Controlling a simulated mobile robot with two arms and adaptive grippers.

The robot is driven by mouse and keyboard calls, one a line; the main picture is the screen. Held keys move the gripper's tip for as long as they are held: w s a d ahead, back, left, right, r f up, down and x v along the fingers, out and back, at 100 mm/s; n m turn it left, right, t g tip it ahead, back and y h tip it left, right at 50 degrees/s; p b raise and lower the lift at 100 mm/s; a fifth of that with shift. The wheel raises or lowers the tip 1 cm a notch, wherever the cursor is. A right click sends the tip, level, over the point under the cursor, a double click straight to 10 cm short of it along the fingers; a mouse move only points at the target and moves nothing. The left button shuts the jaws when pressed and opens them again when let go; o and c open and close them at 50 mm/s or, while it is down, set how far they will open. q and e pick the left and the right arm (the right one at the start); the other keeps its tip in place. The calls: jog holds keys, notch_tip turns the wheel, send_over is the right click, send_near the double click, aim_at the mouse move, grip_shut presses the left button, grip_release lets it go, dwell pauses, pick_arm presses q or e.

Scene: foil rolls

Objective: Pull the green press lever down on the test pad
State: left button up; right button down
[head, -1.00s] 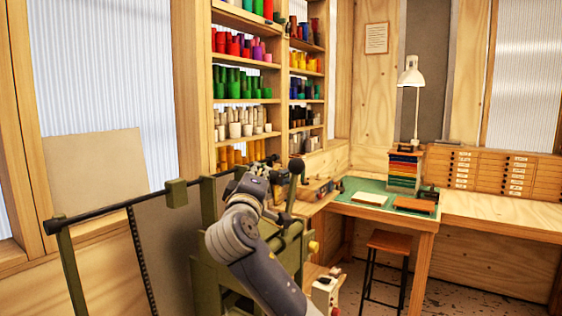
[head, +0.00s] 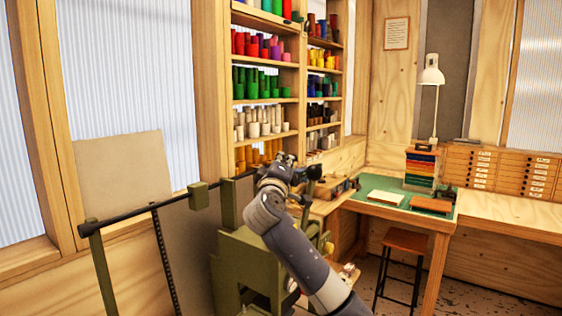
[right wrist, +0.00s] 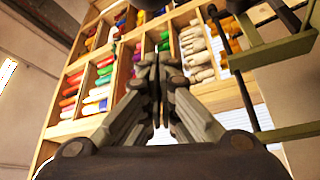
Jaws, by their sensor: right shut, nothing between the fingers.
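The green press (head: 245,262) stands at the lower middle of the head view, partly hidden by my right arm. A dark round knob (head: 314,172), seemingly the end of its lever, shows just right of my right gripper (head: 290,172). The lever's shaft is mostly hidden behind the arm. My right gripper is shut and empty, close to the knob; I cannot tell whether they touch. In the right wrist view its fingertips (right wrist: 158,62) meet, and a dark rounded shape cuts the top edge. I cannot make out a test pad. My left gripper is not in view.
A green rail frame (right wrist: 275,50) with a dark bar runs beside the gripper. Shelves of coloured rolls (head: 265,85) stand behind. A workbench with a green mat (head: 370,186), a lamp (head: 430,75) and a stool (head: 405,242) are at the right.

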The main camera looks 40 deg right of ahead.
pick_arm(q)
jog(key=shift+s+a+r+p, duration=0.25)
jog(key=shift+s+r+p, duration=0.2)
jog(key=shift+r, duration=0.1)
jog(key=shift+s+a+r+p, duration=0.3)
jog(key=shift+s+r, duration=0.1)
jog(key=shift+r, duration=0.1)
pick_arm(e)
jog(key=s, duration=0.1)
jog(key=s+d+f, duration=0.1)
jog(key=s, duration=0.1)
jog(key=shift+s+d+f, duration=0.1)
jog(key=shift+d+f, duration=0.15)
jog(key=shift+d, duration=0.15)
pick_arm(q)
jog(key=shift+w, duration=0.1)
